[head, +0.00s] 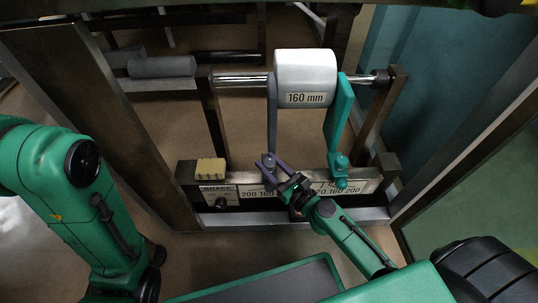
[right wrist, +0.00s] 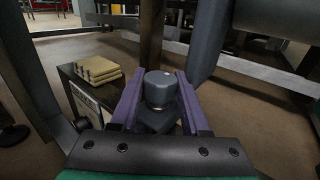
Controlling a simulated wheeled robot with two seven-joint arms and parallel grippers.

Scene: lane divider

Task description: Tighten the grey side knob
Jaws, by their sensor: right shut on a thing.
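The grey side knob (head: 269,158) sits at the foot of the grey side arm (head: 272,118), on the scale rail (head: 248,191). In the right wrist view the knob (right wrist: 161,88) is a dark grey cylinder with a pale dot on top and a metallic band below. My right gripper (head: 267,165) has its purple fingers on either side of the knob and is shut on it. Its fingers also flank the knob in the right wrist view (right wrist: 156,88). My left arm shows at the left of the head view, but its gripper is not visible.
A white roll (head: 305,72) marked 160 mm hangs on a metal shaft between the grey arm and a teal arm (head: 340,112) with a teal knob (head: 341,162). A yellowish stack (head: 211,168) lies on the rail's left end. Upright posts flank the rail.

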